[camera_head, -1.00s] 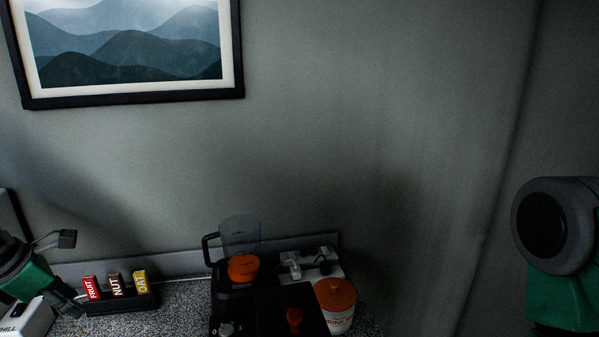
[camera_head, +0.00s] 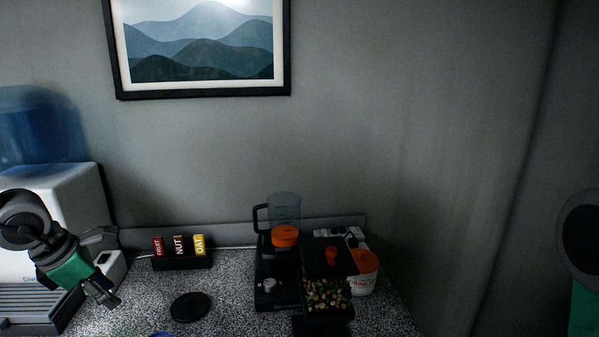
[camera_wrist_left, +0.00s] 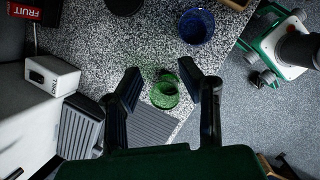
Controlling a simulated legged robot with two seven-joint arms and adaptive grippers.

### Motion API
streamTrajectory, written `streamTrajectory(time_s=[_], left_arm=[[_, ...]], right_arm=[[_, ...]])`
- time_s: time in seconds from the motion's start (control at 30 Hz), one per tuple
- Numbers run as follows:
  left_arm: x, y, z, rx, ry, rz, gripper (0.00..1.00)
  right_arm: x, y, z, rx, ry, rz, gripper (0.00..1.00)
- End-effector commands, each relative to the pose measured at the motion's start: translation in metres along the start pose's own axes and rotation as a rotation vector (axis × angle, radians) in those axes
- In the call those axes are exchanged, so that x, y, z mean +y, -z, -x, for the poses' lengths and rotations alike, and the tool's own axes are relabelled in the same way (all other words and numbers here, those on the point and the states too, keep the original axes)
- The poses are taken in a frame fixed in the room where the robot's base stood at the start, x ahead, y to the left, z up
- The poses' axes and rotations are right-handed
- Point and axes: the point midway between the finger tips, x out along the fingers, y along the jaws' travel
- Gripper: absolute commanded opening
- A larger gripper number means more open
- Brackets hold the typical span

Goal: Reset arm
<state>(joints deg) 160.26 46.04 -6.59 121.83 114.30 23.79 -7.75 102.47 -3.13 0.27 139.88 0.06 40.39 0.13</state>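My left gripper (camera_head: 113,267) is over the left part of the speckled counter, in front of the white dispenser. In the left wrist view its two fingers (camera_wrist_left: 163,82) are spread wide with nothing between them in contact. A green see-through cup (camera_wrist_left: 165,96) shows beyond the fingertips, near the counter edge; its distance from the gripper is hard to tell. My right arm (camera_head: 583,240) shows only in part at the right edge of the head view, and its gripper is out of the picture.
A white dispenser (camera_head: 75,190) with a blue bottle stands left. A bar box (camera_head: 183,264), a black disc (camera_head: 190,307), a blender (camera_head: 284,212), an open container of chopped food (camera_head: 329,296) and an orange-lidded tub (camera_head: 364,272) are on the counter. A blue cup (camera_wrist_left: 196,26) stands near its edge.

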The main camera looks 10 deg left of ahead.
Motion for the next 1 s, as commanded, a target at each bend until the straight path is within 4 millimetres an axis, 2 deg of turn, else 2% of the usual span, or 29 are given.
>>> streamTrajectory(time_s=[0.37, 0.57, 0.67, 0.77, 0.9, 1.0], left_arm=[[-0.019, 0.048, -0.035, 0.234, -0.022, -0.349, 0.33], [-0.036, 0.082, -0.060, 0.394, -0.008, -0.669, 0.33], [-0.049, 0.101, -0.078, 0.479, 0.022, -0.902, 0.33], [-0.072, 0.121, -0.101, 0.544, 0.080, -1.210, 0.33], [-0.122, 0.145, -0.134, 0.530, 0.196, -1.665, 0.33], [-0.164, 0.159, -0.152, 0.450, 0.277, -1.921, 0.33]], right_arm=[[0.000, 0.001, 0.000, 0.002, 0.000, 0.000, 0.40], [0.000, 0.001, 0.000, 0.001, 0.000, 0.000, 0.40], [0.000, 0.001, 0.000, 0.001, 0.000, 0.000, 0.40], [0.000, 0.001, 0.000, 0.001, 0.000, 0.000, 0.40], [0.000, 0.001, 0.000, 0.002, 0.000, 0.000, 0.40], [0.000, 0.001, 0.000, 0.002, 0.000, 0.000, 0.40]])
